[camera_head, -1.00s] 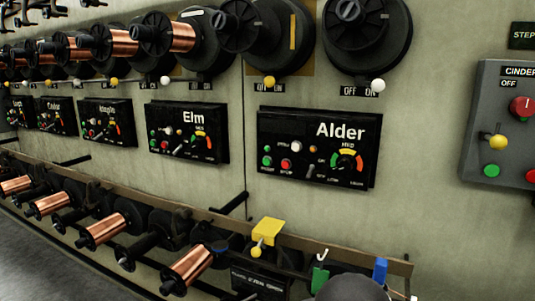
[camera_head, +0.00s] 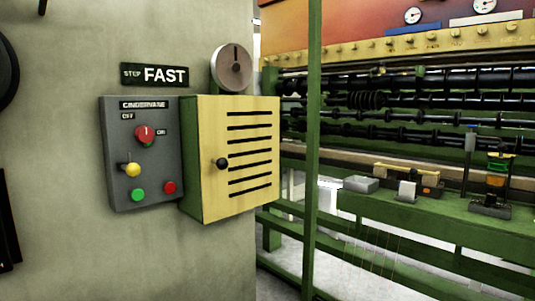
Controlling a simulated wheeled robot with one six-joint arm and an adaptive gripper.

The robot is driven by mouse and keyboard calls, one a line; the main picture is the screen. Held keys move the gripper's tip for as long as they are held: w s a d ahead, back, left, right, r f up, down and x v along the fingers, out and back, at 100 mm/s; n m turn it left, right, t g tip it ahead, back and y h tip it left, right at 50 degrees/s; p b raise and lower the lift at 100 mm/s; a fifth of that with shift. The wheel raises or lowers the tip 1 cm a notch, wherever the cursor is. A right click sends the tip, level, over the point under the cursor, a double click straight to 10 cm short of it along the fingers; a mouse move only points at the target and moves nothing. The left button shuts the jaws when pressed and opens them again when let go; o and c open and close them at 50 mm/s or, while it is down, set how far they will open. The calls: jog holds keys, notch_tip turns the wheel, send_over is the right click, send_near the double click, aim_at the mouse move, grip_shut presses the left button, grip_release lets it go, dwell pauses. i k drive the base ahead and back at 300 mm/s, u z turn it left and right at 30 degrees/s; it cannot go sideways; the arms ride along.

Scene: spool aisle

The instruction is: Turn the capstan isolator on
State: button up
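Below are a yellow ball-ended lever (camera_head: 132,169), a green button (camera_head: 138,195) and a red button (camera_head: 170,188). No label reading capstan is legible, so I cannot tell which control is the capstan isolator. My gripper is not in view.
A yellow louvred cabinet (camera_head: 212,205) with a black knob adjoins the box; a grey disc (camera_head: 231,67) sits above it. A STEP FAST sign (camera_head: 155,74) is above the box. A green machine frame (camera_head: 313,150) with rollers fills the right.

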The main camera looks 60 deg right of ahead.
aim_at(143, 135)
jog(key=z, duration=1.6)
